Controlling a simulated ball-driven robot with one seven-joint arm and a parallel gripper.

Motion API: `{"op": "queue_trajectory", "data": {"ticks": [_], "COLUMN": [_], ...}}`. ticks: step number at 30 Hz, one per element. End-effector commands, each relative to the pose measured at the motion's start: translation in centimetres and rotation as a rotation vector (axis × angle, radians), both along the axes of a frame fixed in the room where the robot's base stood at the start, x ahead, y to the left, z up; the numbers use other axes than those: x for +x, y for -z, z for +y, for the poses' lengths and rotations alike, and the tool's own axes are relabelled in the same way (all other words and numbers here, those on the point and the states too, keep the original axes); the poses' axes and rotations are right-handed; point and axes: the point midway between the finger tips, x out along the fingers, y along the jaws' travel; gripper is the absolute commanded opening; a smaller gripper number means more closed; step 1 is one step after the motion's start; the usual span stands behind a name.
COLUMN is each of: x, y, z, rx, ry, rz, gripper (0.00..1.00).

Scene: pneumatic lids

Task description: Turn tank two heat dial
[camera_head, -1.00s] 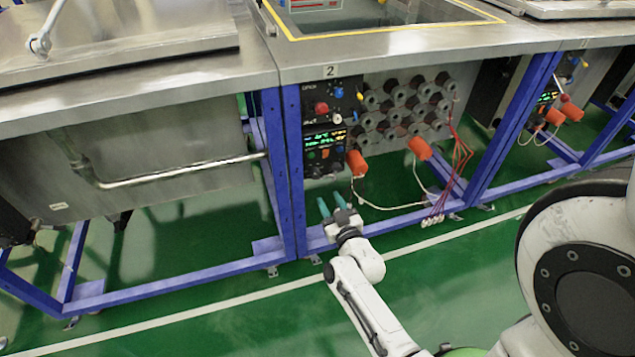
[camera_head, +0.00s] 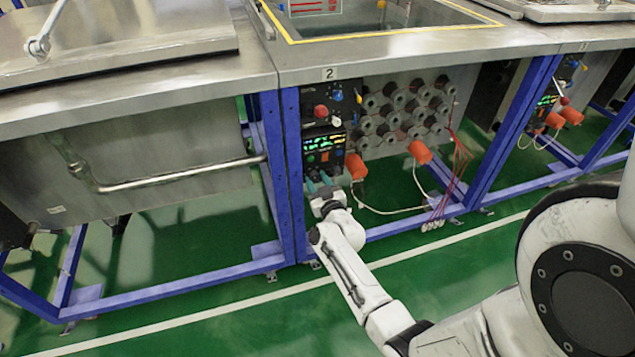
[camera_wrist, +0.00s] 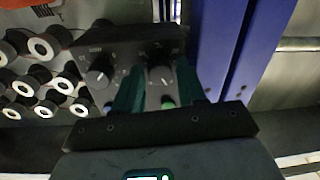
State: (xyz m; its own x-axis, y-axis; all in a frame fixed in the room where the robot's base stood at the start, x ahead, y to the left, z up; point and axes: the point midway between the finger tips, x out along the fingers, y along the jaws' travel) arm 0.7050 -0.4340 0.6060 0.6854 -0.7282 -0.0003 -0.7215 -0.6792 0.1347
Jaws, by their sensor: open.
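Tank two, marked by a "2" label (camera_head: 330,73), has a dark control panel (camera_head: 312,105) on its front with a lit display (camera_head: 324,142). In the wrist view, a dark box (camera_wrist: 130,50) carries two round black dials with white pointer lines. One dial (camera_wrist: 161,76) sits between the teal fingers of my gripper (camera_wrist: 160,75); the other dial (camera_wrist: 100,74) is just left of them. I cannot tell whether the fingers touch the dial. A green spot (camera_wrist: 168,101) shows below it. In the head view, my open gripper (camera_head: 319,184) is at the panel's lower part and hides the dials there.
A blue frame post (camera_head: 290,170) stands just left of the panel. Orange plugs (camera_head: 356,166) with white cables hang to the right, below several round grey fittings (camera_head: 395,110). A red knob (camera_head: 320,111) is higher on the panel. Green floor (camera_head: 190,250) is open below.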

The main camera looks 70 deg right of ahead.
Motion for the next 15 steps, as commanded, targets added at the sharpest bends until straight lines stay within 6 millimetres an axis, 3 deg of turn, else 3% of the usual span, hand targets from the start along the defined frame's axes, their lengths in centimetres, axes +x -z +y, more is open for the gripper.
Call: {"op": "queue_trajectory", "data": {"ticks": [2, 13, 15], "x": [-0.01, -0.03, -0.02], "y": [0.0, 0.0, 0.0], "z": [0.01, 0.03, 0.04], "rx": [0.0, 0.0, 0.0], "ry": [0.0, 0.0, 0.0], "rz": [0.0, 0.0, 0.0], "gripper": [0.37, 0.02, 0.0]}}
